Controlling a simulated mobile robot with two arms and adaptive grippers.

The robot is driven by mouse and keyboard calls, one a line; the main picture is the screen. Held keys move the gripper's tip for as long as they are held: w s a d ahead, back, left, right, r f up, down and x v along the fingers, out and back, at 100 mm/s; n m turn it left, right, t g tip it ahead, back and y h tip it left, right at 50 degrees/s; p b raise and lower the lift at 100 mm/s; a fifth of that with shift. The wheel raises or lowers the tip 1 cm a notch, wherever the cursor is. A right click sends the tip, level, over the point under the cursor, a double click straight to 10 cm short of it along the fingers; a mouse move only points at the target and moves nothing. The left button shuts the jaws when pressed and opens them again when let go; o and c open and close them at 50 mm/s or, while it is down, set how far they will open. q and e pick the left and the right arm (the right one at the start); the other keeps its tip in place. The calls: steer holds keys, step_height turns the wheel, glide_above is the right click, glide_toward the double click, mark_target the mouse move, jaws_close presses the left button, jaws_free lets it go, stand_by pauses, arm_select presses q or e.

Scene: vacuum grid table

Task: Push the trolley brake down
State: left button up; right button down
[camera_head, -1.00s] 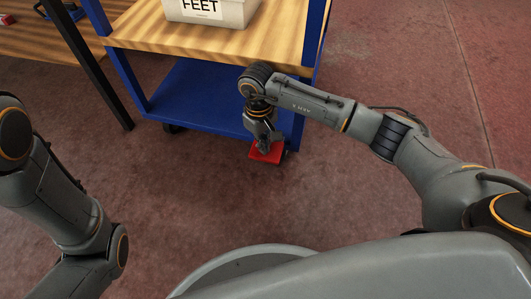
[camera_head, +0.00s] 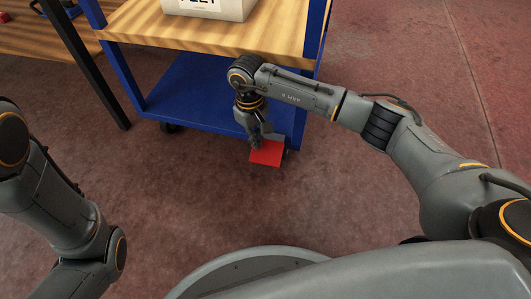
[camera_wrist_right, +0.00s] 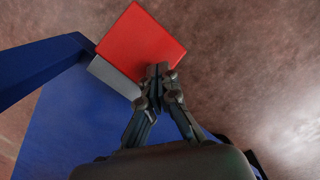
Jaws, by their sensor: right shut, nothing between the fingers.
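The blue trolley (camera_head: 188,98) with a wooden top stands ahead of me. Its brake, a flat red pedal (camera_head: 268,155), sticks out low at the near right corner and also shows in the right wrist view (camera_wrist_right: 140,42). My right gripper (camera_head: 257,143) is shut and empty, pointing down at the pedal's left back edge. In the right wrist view its fingertips (camera_wrist_right: 161,72) overlap the pedal's lower edge, beside a grey bracket (camera_wrist_right: 113,77). I cannot tell whether they touch it or how far down the pedal is. My left gripper is out of view.
A light grey box (camera_head: 215,8) with a label stands on the trolley top. A wooden table (camera_head: 45,40) with a dark leg is at the left. A blue post (camera_wrist_right: 45,68) is close to my right gripper. The reddish floor (camera_head: 400,110) right of the trolley is clear.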

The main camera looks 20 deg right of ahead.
steer(key=shift+w+d+r, duration=0.15)
steer(key=shift+r, duration=0.05)
